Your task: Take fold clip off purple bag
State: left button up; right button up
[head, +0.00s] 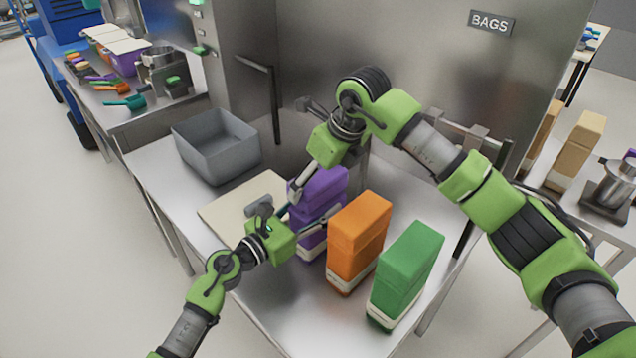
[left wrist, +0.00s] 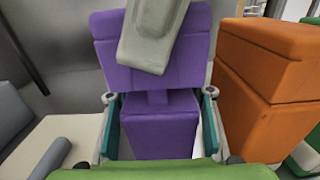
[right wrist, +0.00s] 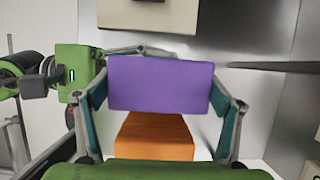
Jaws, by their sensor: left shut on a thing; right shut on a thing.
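The purple bag (head: 311,241) stands upright on the steel table, left of the orange bag. Its lower body (left wrist: 160,130) sits between my left gripper's teal pads; my left gripper (head: 315,222) is shut on it. A wide purple block above it, which looks like the fold clip (head: 323,184), shows in the left wrist view (left wrist: 120,60) with a narrow purple neck between it and the body. My right gripper (right wrist: 160,95) is shut on this block (right wrist: 160,83) from both sides. A pale grey piece covers part of the block in the left wrist view.
The orange bag (head: 358,235) and green bag (head: 406,270) stand close on the right. A beige board (head: 230,208) lies left of the purple bag, and a grey bin (head: 215,148) stands at the back left. A steel wall marked BAGS (head: 492,22) is behind the table.

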aim_at(318, 176)
jog(key=shift+r, duration=0.2)
jog(key=shift+r, duration=1.95)
pick_arm(q)
jog(key=o, duration=1.7)
